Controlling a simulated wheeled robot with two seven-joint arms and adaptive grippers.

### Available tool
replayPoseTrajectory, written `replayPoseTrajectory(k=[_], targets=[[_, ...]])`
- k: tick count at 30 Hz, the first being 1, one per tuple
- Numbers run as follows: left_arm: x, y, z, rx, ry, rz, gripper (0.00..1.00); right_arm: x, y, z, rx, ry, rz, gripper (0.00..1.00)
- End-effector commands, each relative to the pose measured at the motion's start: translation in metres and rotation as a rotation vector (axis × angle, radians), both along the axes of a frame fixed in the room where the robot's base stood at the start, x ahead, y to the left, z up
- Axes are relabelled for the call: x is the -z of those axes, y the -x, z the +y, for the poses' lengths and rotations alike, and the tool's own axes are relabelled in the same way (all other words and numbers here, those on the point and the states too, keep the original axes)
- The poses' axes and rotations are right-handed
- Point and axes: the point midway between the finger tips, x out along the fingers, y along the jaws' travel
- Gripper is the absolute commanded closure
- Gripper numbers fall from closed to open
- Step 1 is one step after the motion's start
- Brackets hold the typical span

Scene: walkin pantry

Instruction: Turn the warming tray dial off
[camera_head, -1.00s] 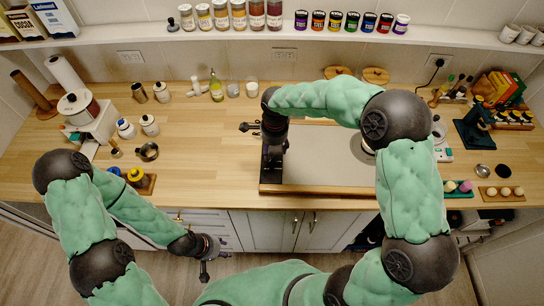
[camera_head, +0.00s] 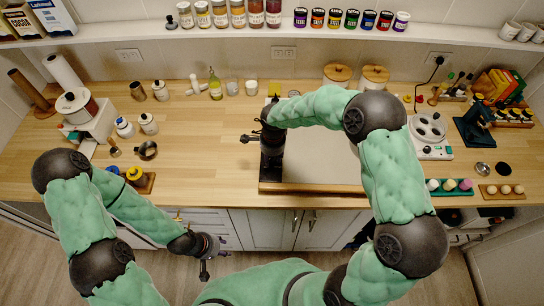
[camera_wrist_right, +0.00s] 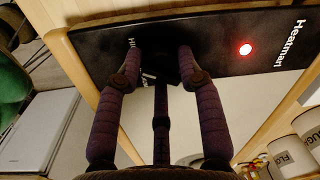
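The warming tray (camera_head: 325,165) lies on the counter, with a pale plate, wooden edging and a black control panel at its left end. In the right wrist view the black panel (camera_wrist_right: 225,50) shows a lit red light (camera_wrist_right: 245,49) and white lettering. My right gripper (camera_wrist_right: 158,65) is over this panel, its fingers spread apart. A dark shape between the fingertips may be the dial; its setting and any contact are hidden. In the head view my right gripper (camera_head: 271,158) covers part of the panel. My left gripper (camera_head: 207,262) hangs below the counter front, empty, its fingers apart.
A white appliance with round plates (camera_head: 430,135) stands right of the tray. Wooden-lidded canisters (camera_head: 374,77) stand behind it. A bottle (camera_head: 215,85) and several jars line the back. The counter left of the tray (camera_head: 200,145) is mostly clear.

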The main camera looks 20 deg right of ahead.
Motion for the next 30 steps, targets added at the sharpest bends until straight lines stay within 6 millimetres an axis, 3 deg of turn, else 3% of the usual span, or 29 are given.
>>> replayPoseTrajectory(k=[4,17,30], targets=[[0.0,0.0,0.0,0.0,0.0,0.0,0.6,0.0,-0.001,-0.001,-0.001,0.002,-0.002,0.96],[0.003,0.0,0.0,0.0,0.0,0.0,0.6,0.0,-0.001,-0.002,-0.05,0.004,-0.003,0.97],[0.012,0.0,0.0,0.0,0.0,0.0,0.6,0.0,-0.003,-0.004,-0.382,0.005,-0.005,0.97]])
